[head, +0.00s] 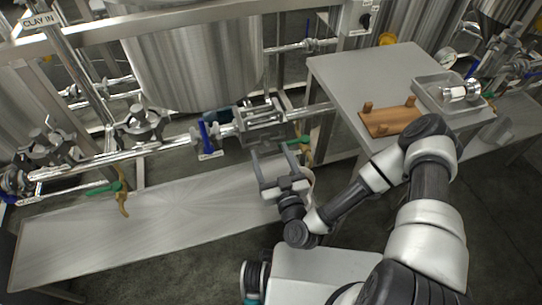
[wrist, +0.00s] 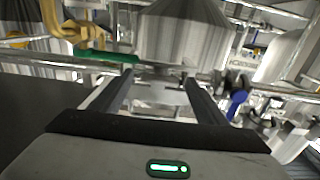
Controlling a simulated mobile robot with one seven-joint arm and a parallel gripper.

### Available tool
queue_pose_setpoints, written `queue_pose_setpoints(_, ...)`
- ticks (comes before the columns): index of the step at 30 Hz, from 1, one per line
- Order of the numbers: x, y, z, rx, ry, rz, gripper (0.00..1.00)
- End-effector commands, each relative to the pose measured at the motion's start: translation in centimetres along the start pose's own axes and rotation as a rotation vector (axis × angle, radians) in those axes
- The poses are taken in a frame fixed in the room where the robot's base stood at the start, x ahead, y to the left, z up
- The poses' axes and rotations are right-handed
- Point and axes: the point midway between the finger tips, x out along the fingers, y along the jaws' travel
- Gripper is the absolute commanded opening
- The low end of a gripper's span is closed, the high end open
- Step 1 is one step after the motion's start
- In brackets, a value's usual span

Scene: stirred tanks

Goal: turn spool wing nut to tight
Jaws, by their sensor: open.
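The metal spool section (head: 262,120) sits in the horizontal pipe line in front of the large steel tank, with clamp hardware around it. The wing nut itself is too small to make out for certain. My gripper (head: 271,149) is open and empty, just below and in front of the spool section, apart from it as far as I can tell. In the wrist view, my gripper (wrist: 158,82) has its two dark fingers spread, with blurred pipe fittings (wrist: 160,98) between and beyond them.
A blue-handled valve (head: 206,138) is left of the spool; it also shows in the wrist view (wrist: 237,103). A green-and-tan valve handle (head: 302,145) is close to my gripper's right. A grey table (head: 350,75) with a wooden rack (head: 388,122) stands right. A low bench (head: 160,215) lies below the pipes.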

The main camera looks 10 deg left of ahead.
Motion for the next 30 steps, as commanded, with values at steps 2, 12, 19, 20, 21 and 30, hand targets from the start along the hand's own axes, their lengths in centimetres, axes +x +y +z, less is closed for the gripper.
queue_pose_setpoints(2,0.01,0.0,-0.01,0.0,0.0,0.0,0.67)
queue_pose_setpoints(12,-0.02,0.01,-0.01,-0.001,0.001,0.0,0.27)
queue_pose_setpoints(19,-0.04,0.01,-0.01,0.015,0.001,0.0,0.26)
queue_pose_setpoints(20,-0.04,0.01,0.0,0.021,0.001,0.0,0.26)
queue_pose_setpoints(21,-0.04,0.02,0.0,0.031,0.0,0.0,0.26)
queue_pose_setpoints(30,-0.05,0.05,0.01,0.208,0.001,0.0,0.26)
